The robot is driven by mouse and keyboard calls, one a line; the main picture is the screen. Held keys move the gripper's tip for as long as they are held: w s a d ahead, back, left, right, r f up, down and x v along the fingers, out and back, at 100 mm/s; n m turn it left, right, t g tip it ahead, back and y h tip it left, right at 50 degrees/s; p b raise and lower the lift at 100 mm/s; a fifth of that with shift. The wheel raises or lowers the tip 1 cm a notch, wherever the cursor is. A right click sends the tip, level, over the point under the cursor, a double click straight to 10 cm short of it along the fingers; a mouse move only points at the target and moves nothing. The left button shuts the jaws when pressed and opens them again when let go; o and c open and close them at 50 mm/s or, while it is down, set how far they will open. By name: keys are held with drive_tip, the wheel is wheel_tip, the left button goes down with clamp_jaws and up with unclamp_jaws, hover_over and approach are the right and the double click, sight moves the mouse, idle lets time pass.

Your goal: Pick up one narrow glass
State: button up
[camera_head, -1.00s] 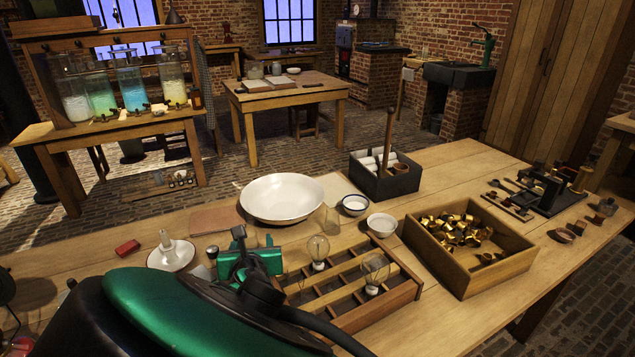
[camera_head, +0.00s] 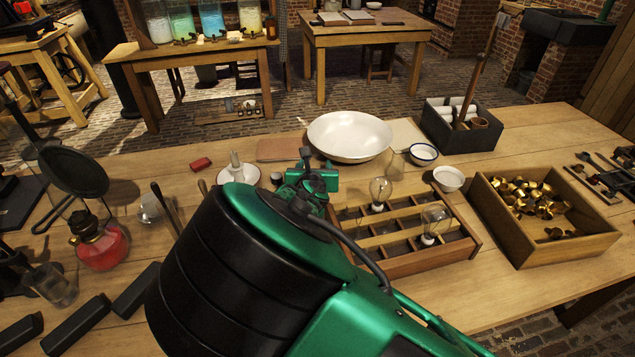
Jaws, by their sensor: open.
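My gripper (camera_head: 318,182) is at the end of the green arm, low over the table between the white dish and the wooden divided tray. Its fingers are mostly hidden by the arm, and nothing shows held in it. A small clear glass (camera_head: 52,285) stands at the table's left, beside the red lamp. Another clear glass (camera_head: 397,163) shows faintly behind the bulb at the back of the tray, partly hidden. I cannot tell which glass counts as narrow.
Two bulbs stand in the divided tray (camera_head: 470,250). A white basin (camera_head: 349,137) and a box of brass pieces (camera_head: 600,245) lie beyond and right.

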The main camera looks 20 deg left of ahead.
drive_tip(key=shift+w+a+f, duration=0.1)
drive_tip(key=shift+w, duration=0.15)
drive_tip(key=c, duration=1.2)
drive_tip(key=shift+c, duration=0.4)
